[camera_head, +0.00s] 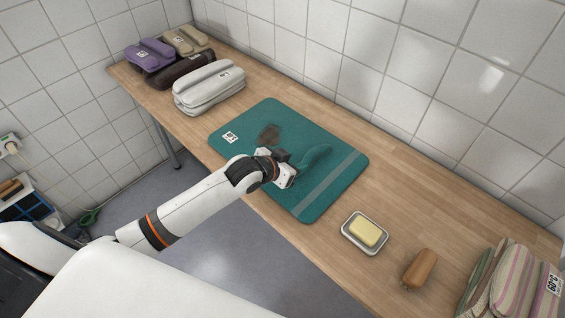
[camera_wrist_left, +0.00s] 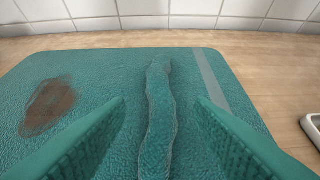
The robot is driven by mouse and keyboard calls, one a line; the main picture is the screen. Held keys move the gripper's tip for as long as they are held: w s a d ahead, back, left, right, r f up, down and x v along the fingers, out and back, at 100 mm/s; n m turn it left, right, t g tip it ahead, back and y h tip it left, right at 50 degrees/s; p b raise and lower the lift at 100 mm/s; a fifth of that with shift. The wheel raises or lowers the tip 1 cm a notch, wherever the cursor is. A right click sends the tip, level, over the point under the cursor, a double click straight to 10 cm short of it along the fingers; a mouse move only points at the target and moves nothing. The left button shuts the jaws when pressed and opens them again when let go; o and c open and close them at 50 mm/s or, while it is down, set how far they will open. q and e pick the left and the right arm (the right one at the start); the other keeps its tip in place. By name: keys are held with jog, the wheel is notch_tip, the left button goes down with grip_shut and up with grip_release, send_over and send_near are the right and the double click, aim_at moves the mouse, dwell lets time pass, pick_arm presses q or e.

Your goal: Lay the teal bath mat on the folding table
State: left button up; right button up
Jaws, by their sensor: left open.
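The teal bath mat (camera_head: 322,188) lies flat on the wooden folding table (camera_head: 420,190), with a brown stain, a white label and a pale stripe near its right end. A raised ridge runs across its middle. In the left wrist view, the mat (camera_wrist_left: 105,75) fills most of the picture, with the ridge between my fingers. My left gripper (camera_head: 291,172) is open just above the mat; in the wrist view, the gripper (camera_wrist_left: 160,104) shows teal-looking fingers apart on either side of the ridge. Whether they touch the mat is unclear. My right gripper is out of view.
A soap dish (camera_head: 350,235) with yellow soap (camera_head: 367,232) and a brown block-like item (camera_head: 420,268) stand right of the mat. Striped folded cloth (camera_head: 512,285) is at the right end. Grey (camera_head: 210,88), dark (camera_head: 180,69), purple (camera_head: 150,54) and beige (camera_head: 185,40) bundles occupy the far left. Tiled wall behind.

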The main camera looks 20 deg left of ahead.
pick_arm(q)
jog(key=v, duration=0.5)
jog(key=shift+s+a+r, duration=0.1)
jog(key=shift+s+r, duration=0.1)
jog(key=shift+s, duration=0.05)
